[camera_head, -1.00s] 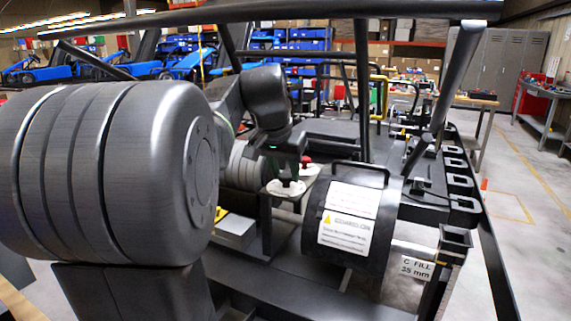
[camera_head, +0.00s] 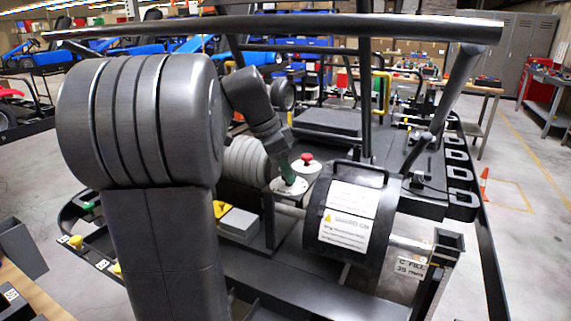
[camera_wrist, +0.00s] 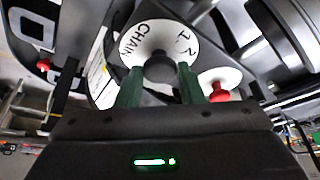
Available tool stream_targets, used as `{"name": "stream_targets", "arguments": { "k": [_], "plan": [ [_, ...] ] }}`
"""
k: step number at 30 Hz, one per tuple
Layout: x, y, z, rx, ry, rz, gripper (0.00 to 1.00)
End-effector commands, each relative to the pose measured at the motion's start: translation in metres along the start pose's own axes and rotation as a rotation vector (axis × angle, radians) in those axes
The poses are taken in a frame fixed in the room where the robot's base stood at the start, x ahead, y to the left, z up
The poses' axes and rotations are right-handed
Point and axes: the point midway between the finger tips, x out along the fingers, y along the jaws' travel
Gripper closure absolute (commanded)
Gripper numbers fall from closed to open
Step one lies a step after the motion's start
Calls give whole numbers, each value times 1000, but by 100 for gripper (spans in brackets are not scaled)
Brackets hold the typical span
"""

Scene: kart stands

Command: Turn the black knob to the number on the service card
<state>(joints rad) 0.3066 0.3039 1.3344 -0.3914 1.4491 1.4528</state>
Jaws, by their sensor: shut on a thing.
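A white dial plate (camera_head: 289,186) with a black knob at its centre sits on the kart frame. In the head view my gripper (camera_head: 287,172) comes down onto the dial and hides the knob. A white label with a warning triangle (camera_head: 343,233) is on the black drum guard; its small print is unreadable. I cannot tell which sheet is the service card.
A red knob (camera_head: 307,157) on a white plate stands just behind the dial; it also shows in the wrist view (camera_wrist: 219,93). The black drum guard (camera_head: 384,225) with a top handle is close on the right. A "C FILL 35 mm" tag (camera_head: 411,268) hangs by a post.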

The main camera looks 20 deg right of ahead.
Motion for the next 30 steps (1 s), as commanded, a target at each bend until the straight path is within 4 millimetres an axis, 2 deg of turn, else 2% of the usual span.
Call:
{"name": "stream_targets", "arguments": {
  "k": [9,26,27,29,30],
  "plan": [
    [-1,-2,-1,113,0,45,89],
    [0,-2,0,136,0,54,89],
    [0,-2,0,136,0,54,58],
    [0,-2,0,135,0,55,46],
    [0,-1,0,135,0,55,45]
  ]
}}
